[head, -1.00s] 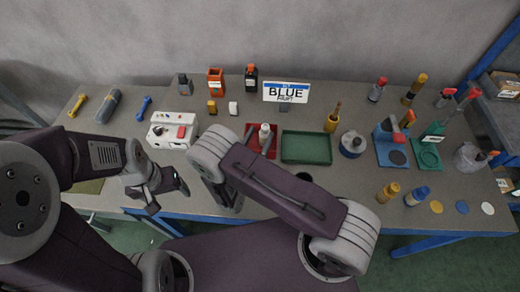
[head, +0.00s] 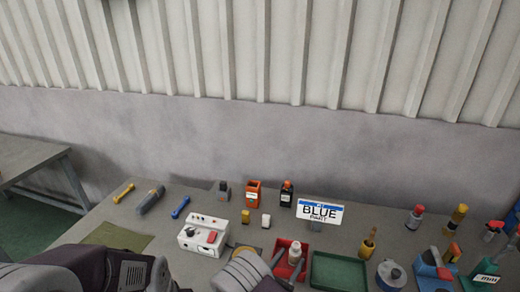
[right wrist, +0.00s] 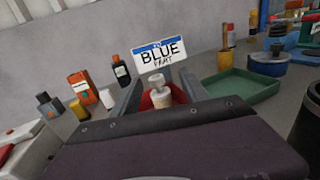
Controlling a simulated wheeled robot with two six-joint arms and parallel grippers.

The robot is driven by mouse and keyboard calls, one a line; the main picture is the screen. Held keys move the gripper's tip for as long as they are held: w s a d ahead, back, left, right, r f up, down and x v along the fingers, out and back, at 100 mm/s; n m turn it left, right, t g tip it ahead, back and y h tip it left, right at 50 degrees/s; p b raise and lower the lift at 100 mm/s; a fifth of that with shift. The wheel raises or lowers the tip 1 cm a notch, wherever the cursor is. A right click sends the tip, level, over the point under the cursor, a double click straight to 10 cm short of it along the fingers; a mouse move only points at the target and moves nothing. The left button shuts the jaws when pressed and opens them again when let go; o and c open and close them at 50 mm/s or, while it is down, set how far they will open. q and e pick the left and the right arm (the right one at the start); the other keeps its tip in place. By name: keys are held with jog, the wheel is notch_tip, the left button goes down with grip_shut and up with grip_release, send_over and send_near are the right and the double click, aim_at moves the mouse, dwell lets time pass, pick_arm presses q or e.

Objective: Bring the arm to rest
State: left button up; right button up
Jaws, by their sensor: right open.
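My right gripper (head: 288,262) is open; its two grey fingers point toward a red tray (head: 282,245) on the bench. A white-capped bottle (head: 295,253) stands upright in the tray. In the right wrist view the bottle (right wrist: 159,92) appears between the open fingers (right wrist: 160,84); I cannot tell whether they touch it. My right arm link (head: 245,272) shows at the bottom edge. My left arm (head: 115,270) enters from the lower left; its gripper is below the picture.
A white box with a red button (head: 203,235), a green tray (head: 338,270) and a BLUE sign (head: 319,212) are close by. An orange container (head: 253,193) and a black bottle (head: 287,193) stand behind. Several tools and bottles lie at both sides. A wall closes the back.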

jog(key=w+d+r+m+g+h, duration=0.2)
jog(key=d+r+m+g+h, duration=0.3)
jog(key=d+r, duration=0.4)
jog(key=s+d+r+m+g, duration=0.4)
jog(key=s+d+m+g, duration=0.45)
jog(key=s+d, duration=0.2)
jog(key=s+f+m+g+y, duration=0.45)
jog(key=s+m+y, duration=0.45)
jog(key=s, duration=0.3)
jog(key=w+a+f+m+t+y, duration=0.1)
jog(key=a+f+m+t+y, duration=0.1)
jog(key=a, duration=0.5)
jog(key=w+a+f+m+t+y, duration=0.2)
jog(key=a+m+y, duration=0.2)
jog(key=a+y, duration=0.1)
jog(key=shift+a+f+t, duration=0.25)
jog(key=shift+a+t, duration=0.15)
jog(key=shift+a, duration=0.5)
